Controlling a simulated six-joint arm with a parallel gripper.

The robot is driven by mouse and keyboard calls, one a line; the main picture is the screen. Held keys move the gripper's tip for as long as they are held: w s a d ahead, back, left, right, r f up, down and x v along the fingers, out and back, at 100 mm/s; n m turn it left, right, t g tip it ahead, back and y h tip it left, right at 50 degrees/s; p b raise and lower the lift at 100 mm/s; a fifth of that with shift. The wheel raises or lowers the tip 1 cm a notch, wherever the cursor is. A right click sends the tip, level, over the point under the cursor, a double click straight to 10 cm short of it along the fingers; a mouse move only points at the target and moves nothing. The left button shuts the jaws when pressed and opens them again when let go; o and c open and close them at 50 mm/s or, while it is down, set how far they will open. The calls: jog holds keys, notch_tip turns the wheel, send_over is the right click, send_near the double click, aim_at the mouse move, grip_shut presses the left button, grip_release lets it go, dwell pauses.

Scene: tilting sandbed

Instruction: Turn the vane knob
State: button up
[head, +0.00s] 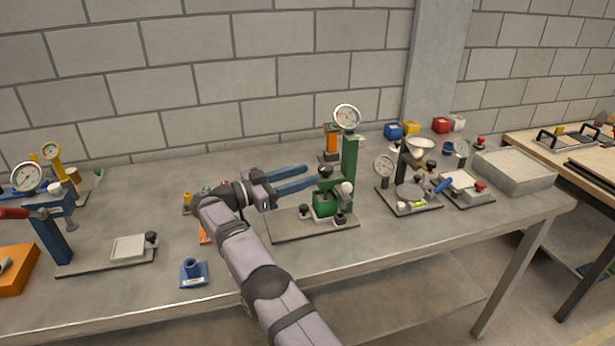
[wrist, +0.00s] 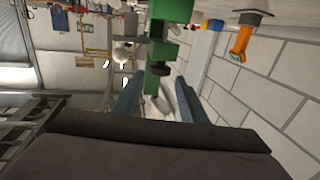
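A green test stand (head: 350,165) with a round dial gauge (head: 347,117) stands on a dark base plate near the middle of the bench. It carries a black knob (head: 325,171), a white ball (head: 347,188) and a green block (head: 325,205) low down. Which part is the vane knob I cannot tell for sure. My gripper (head: 310,176) is open, its two blue fingers reaching toward the stand from the left. In the wrist view the green stand (wrist: 172,10) and a black knob (wrist: 160,69) appear between and beyond the fingertips (wrist: 158,80). Contact is not clear.
A blue gauge stand (head: 52,235) is at the left and a small blue holder (head: 193,273) lies at the front. A funnel device (head: 412,190) and a grey tray (head: 515,170) stand at the right. An orange-topped piece (head: 332,138) is behind the green stand.

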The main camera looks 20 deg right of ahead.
jog(key=s+d+r+n+g+h+p, duration=0.15)
jog(key=d+r+p, duration=0.35)
jog(key=r, duration=0.5)
jog(key=s+d+r+t+h+p, duration=0.1)
jog(key=s+d+r+p, duration=0.1)
jog(key=d+r+p, duration=0.55)
jog(key=n+t+y, duration=1)
jog(key=n+t, duration=0.1)
jog(key=t, duration=0.1)
send_near(324, 172)
jog(key=d+x, duration=0.1)
jog(key=x, duration=0.4)
jog(key=shift+s+a+r+m+y, duration=0.15)
jog(key=shift+a+m+y, duration=0.1)
jog(key=shift+a+m, duration=0.35)
jog(key=shift+d+m, duration=0.1)
jog(key=shift+m, duration=0.95)
